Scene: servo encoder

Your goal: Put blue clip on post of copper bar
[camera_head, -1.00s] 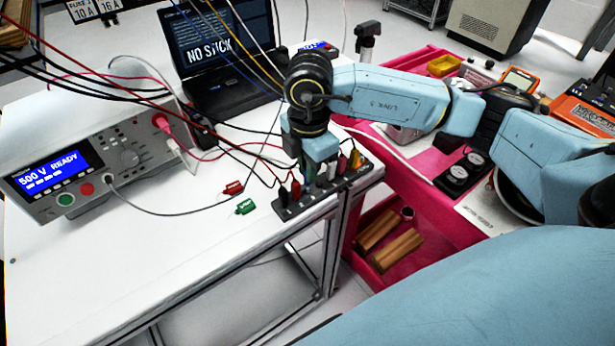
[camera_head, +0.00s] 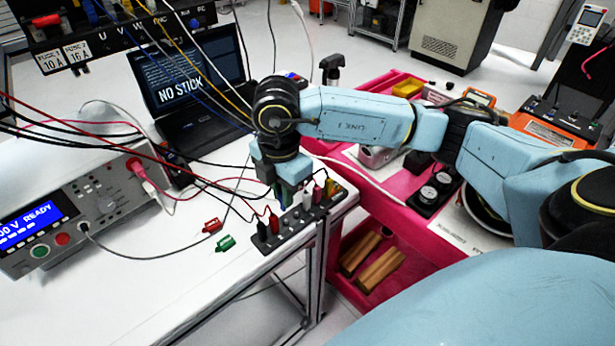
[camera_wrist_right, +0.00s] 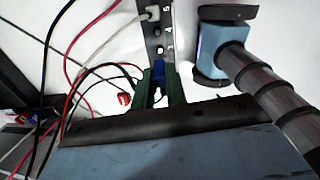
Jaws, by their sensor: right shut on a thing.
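My right gripper (camera_head: 286,192) points down over the dark strip (camera_head: 283,237) near the front edge of the white table. In the right wrist view its green fingers (camera_wrist_right: 160,84) are shut on the blue clip (camera_wrist_right: 158,68), with the strip (camera_wrist_right: 154,42) just beyond. Whether the clip touches the strip cannot be told. In the head view the clip is mostly hidden by the fingers and neighbouring clips. I cannot clearly make out the copper bar or its post. My left gripper is not in view.
Black, red, white and yellow clips stand along the strip. A red clip (camera_head: 212,226) and a green clip (camera_head: 225,243) lie loose on the table. Cables hang across from a panel (camera_head: 120,22). A tester (camera_head: 58,225) and laptop (camera_head: 190,100) stand behind; a pink cart (camera_head: 412,226) is at right.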

